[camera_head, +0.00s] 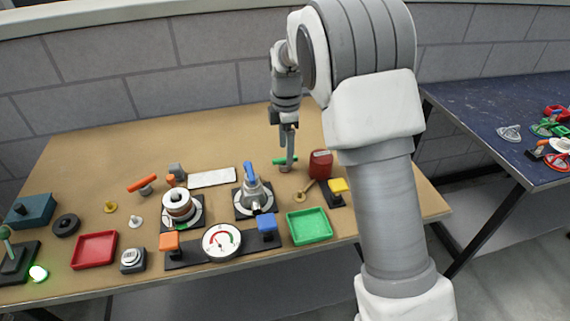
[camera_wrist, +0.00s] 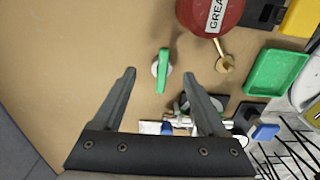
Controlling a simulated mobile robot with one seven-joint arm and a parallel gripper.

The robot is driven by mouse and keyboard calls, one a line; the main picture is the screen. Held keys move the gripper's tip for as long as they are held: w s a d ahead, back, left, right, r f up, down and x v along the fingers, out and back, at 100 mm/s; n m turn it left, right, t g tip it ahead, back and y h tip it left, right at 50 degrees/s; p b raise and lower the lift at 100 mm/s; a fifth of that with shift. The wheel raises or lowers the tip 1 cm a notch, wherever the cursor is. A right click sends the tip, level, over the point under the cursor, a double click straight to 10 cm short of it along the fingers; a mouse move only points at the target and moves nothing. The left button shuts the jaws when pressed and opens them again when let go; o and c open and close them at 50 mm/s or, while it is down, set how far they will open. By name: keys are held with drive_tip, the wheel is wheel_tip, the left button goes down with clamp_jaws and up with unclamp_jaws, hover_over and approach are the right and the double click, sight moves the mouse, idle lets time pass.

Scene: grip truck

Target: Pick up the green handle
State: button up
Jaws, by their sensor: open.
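The green handle (camera_wrist: 163,70) shows in the wrist view as a narrow green bar on a round grey base, standing on the wooden table. It lies just beyond my gripper (camera_wrist: 160,77), roughly in line with the gap between its two fingers. The fingers are apart with nothing between them. In the head view my gripper (camera_head: 288,155) points down at the green handle (camera_head: 279,161), which is partly hidden behind the fingers. I cannot tell whether they touch.
A red grease can (camera_head: 320,163) stands close to the handle's right. The table behind the handle is clear.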

sight(284, 168)
drive_tip(key=f, duration=0.2)
drive_tip(key=f+b, duration=0.1)
drive_tip(key=f, duration=0.1)
drive_tip(key=shift+s+a+f, duration=0.1)
drive_tip(key=shift+s+a, duration=0.1)
drive_tip(key=shift+c, duration=0.3)
clamp_jaws()
